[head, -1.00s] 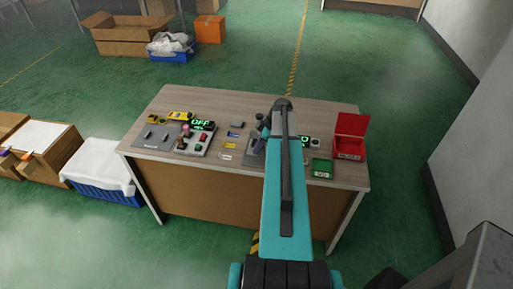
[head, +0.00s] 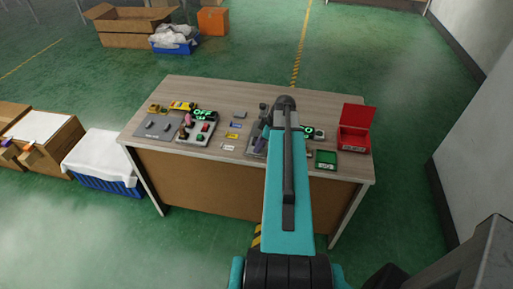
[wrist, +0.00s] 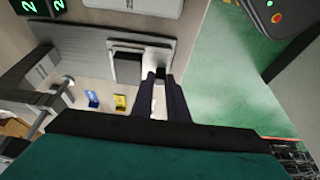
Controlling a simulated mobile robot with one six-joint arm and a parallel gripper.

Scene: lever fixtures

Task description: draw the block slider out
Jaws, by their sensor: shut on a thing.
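The slider fixture is a grey plate (wrist: 88,45) on the table, seen in the wrist view with a pale strip and a dark block (wrist: 127,67) on it. My gripper (wrist: 162,78) is at the plate's edge, its two dark fingers closed about a small dark piece, which looks like the block slider's grip (wrist: 160,72). The fingers partly hide this piece, so how far the slider stands out is hard to tell. In the head view the fixture (head: 256,146) shows only partly beside my arm, which covers the gripper's fingertips.
Small coloured pieces lie left of the fixture. The floor (head: 80,220) in front is clear.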

